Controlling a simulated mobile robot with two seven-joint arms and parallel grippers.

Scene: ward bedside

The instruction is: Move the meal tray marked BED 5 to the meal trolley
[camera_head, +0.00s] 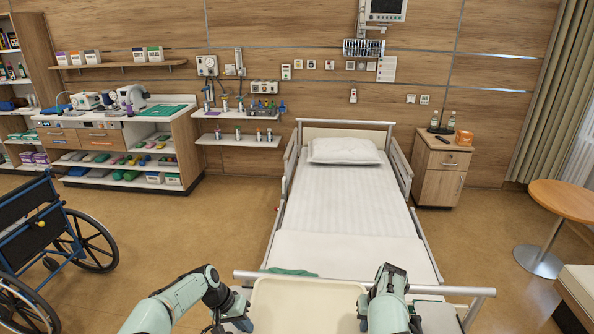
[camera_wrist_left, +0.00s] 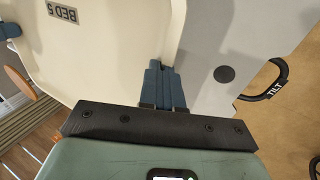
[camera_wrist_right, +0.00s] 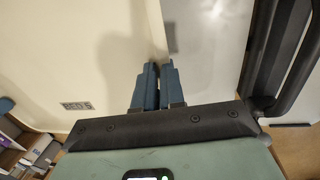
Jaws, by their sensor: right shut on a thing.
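The cream meal tray (camera_head: 305,305) is at the bottom middle of the head view, in front of the foot of the bed. My right gripper (camera_wrist_right: 157,72) is shut on the opposite rim. The tray's near edge is cut off in the head view.
The bed (camera_head: 345,205) lies straight ahead, its foot rail (camera_head: 455,290) close to the tray. A wheelchair (camera_head: 45,240) stands at the left. A round table (camera_head: 560,200) and a bedside cabinet (camera_head: 440,170) are at the right. Floor is open between wheelchair and bed.

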